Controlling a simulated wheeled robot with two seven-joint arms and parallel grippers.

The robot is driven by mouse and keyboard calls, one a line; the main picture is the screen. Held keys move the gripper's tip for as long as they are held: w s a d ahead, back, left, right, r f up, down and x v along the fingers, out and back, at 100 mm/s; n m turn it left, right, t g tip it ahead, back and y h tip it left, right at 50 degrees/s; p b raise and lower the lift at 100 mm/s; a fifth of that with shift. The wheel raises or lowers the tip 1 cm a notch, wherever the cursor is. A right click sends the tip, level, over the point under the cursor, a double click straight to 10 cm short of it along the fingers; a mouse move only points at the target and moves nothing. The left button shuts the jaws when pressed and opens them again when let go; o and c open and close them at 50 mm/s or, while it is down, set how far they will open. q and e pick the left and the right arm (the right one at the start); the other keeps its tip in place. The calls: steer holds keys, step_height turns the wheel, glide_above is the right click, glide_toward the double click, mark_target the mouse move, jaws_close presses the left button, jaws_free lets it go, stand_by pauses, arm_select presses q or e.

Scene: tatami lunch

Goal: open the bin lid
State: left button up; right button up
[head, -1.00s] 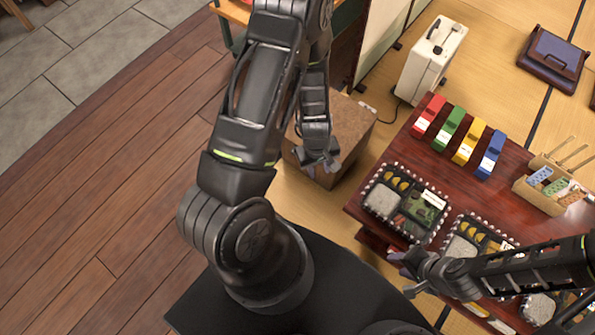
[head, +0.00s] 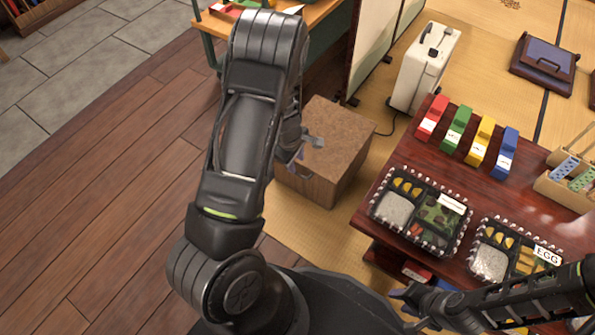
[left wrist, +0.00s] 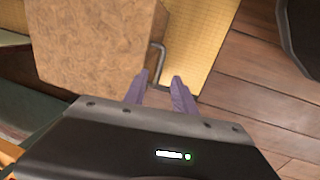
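The bin (head: 345,165) is a brown box with a speckled cork-like lid (head: 340,122), standing on the floor left of the dark red table. The lid looks shut. In the left wrist view the lid (left wrist: 90,40) fills the upper left, and a grey bar handle (left wrist: 160,58) stands out from its edge. My left gripper (head: 294,160) is at the bin's left side, partly hidden by its own arm. In the left wrist view its fingers (left wrist: 157,88) are apart, with the handle's lower end close to the gap between them. My right gripper (head: 400,310) is open and empty beside the table's front corner.
The dark red table (head: 395,160) holds lunch boxes (head: 420,208), coloured blocks (head: 470,138) and a wooden holder (head: 565,190). A white case (head: 425,65) stands behind the bin. A wooden bench (head: 325,12) is at the back. The wooden floor at left is clear.

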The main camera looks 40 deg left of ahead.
mark_target(298, 173)
arm_select(q)
steer(key=f+b, duration=0.1)
steer(key=f, duration=0.1)
steer(key=w+f+b, duration=0.1)
steer(key=f, duration=0.2)
steer(key=f+b, duration=0.1)
steer(key=f, duration=0.1)
steer(key=shift+w+f, duration=0.15)
steer(key=shift+f, duration=0.1)
steer(key=shift+c, duration=0.4)
jaws_close()
stand_by(0.8)
